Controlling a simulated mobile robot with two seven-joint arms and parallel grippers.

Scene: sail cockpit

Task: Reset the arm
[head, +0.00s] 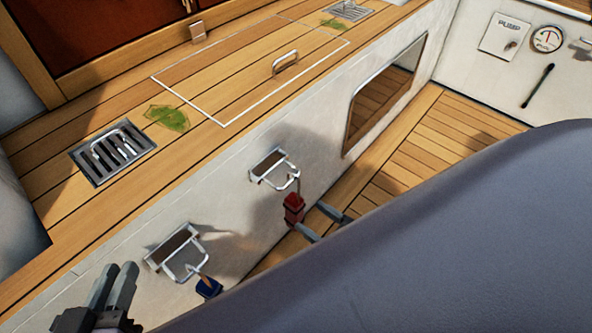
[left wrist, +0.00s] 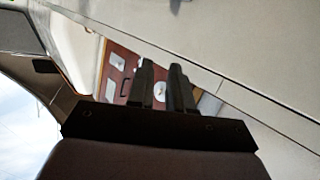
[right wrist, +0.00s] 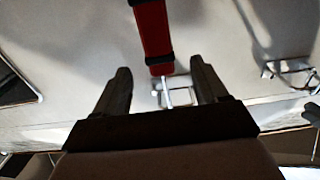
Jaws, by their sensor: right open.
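My right gripper (head: 312,218) is open and empty beside the cockpit side wall, with its arm mostly hidden behind the grey shape in front. A red-handled tool (head: 293,208) hangs at a metal bracket (head: 272,168), just off the fingertips. In the right wrist view the red handle (right wrist: 152,35) appears ahead, between and above the spread fingers (right wrist: 162,78); contact cannot be seen. My left gripper (head: 114,278) is at the lower left, with nothing seen between its fingers. In the left wrist view its fingers (left wrist: 161,72) are close together with a narrow gap.
A blue-handled tool (head: 209,288) hangs at a second bracket (head: 180,256) near my left gripper. The slatted floor (head: 440,140) looks clear.

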